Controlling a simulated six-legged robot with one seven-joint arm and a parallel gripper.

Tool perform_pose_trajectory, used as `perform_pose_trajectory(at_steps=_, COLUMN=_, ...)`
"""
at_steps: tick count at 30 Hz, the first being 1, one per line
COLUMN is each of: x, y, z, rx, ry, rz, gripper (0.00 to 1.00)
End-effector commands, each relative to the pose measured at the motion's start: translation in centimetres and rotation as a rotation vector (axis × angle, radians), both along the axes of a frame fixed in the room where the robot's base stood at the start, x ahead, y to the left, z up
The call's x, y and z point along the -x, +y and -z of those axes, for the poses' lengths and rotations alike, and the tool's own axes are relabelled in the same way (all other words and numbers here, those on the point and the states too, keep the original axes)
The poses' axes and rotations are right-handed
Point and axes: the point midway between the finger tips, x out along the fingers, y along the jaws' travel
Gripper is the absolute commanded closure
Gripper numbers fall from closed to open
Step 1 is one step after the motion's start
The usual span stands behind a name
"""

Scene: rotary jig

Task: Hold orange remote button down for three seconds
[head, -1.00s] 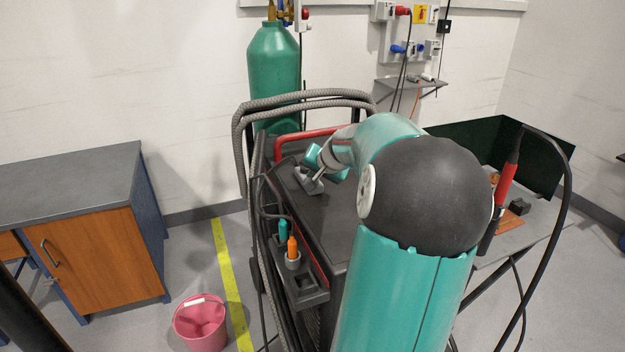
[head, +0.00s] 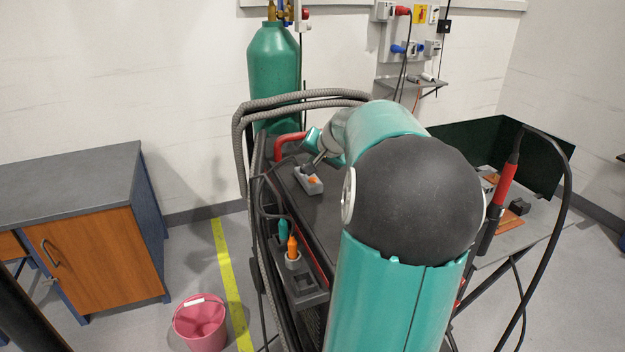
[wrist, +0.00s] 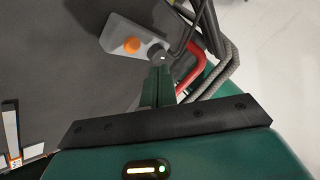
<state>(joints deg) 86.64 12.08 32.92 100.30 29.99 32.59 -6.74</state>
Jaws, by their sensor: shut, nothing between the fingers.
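The remote is a small light-grey box (head: 308,186) lying on top of the dark machine, with an orange button (head: 312,180) on its upper face. The wrist view shows the remote (wrist: 117,33), its orange button (wrist: 132,45) and a dark round knob (wrist: 157,55) at the cable end. My gripper (wrist: 160,70) is shut and empty, its green fingers together. The fingertips appear beside the knob end, to the lower right of the orange button in the wrist view, not over it. In the head view my gripper (head: 320,159) is partly hidden by my arm; its height above the remote is unclear.
A red handle (head: 287,143) and thick grey hoses (head: 300,101) stand behind the remote. A side holder (head: 303,290) carries teal and orange-handled items. A green cylinder (head: 273,70) stands behind the machine. The machine's dark top (wrist: 85,75) is clear around the remote.

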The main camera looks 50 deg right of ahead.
Motion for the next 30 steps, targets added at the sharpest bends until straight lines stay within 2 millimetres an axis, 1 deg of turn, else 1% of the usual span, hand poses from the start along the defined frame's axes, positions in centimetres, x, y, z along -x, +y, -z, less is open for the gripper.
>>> perform_pose_trajectory(at_steps=3, x=-0.1, y=0.0, z=-1.2, rx=0.004, ry=0.000, rz=-0.002, gripper=1.00)
perform_pose_trajectory(at_steps=9, x=0.0, y=0.0, z=-2.3, rx=0.001, ry=0.000, rz=-0.001, gripper=1.00)
perform_pose_trajectory(at_steps=30, x=0.0, y=0.0, z=-2.3, rx=0.001, ry=0.000, rz=-0.001, gripper=1.00)
